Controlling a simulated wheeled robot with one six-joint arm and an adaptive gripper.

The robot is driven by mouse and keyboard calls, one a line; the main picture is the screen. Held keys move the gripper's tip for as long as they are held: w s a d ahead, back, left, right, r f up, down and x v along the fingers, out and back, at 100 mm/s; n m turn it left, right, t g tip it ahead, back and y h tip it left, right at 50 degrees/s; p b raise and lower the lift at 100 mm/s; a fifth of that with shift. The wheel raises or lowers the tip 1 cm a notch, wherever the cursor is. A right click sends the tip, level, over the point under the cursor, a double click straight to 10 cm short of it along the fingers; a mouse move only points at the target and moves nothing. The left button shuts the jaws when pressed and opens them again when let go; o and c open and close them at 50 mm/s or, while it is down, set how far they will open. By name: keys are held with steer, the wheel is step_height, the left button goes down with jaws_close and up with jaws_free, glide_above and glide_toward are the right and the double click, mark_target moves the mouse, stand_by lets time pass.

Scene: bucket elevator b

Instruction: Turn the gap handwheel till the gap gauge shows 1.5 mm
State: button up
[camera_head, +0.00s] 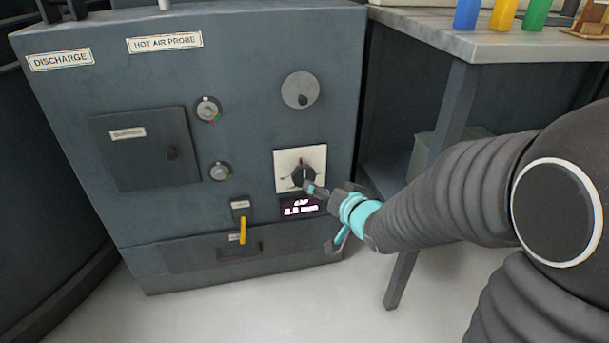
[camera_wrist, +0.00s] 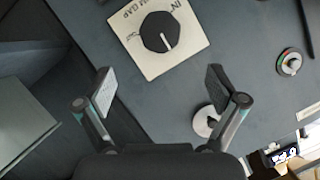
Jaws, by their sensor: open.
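The gap handwheel is a black many-sided knob (camera_head: 304,174) with a pale pointer mark, on a cream plate (camera_head: 288,158) on the cabinet front. In the wrist view the knob (camera_wrist: 160,32) lies beyond the fingertips, and its plate (camera_wrist: 150,68) carries lettering that includes "GAP". The gap gauge (camera_head: 301,207) is a small dark display below the plate; it seems to read 1.5 or 1.8 mm, but the digit is blurred. My gripper (camera_head: 319,190) is at the knob's lower right in the head view. Its fingers (camera_wrist: 162,85) are spread and empty.
A grey disc (camera_head: 300,90) is above the plate.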

mark_target(305, 177)
steer(key=b+x, duration=0.2)
steer(key=x, duration=1.1)
steer(key=shift+w+f, duration=0.1)
steer(key=shift+w, duration=0.05)
steer(key=c, duration=1.1)
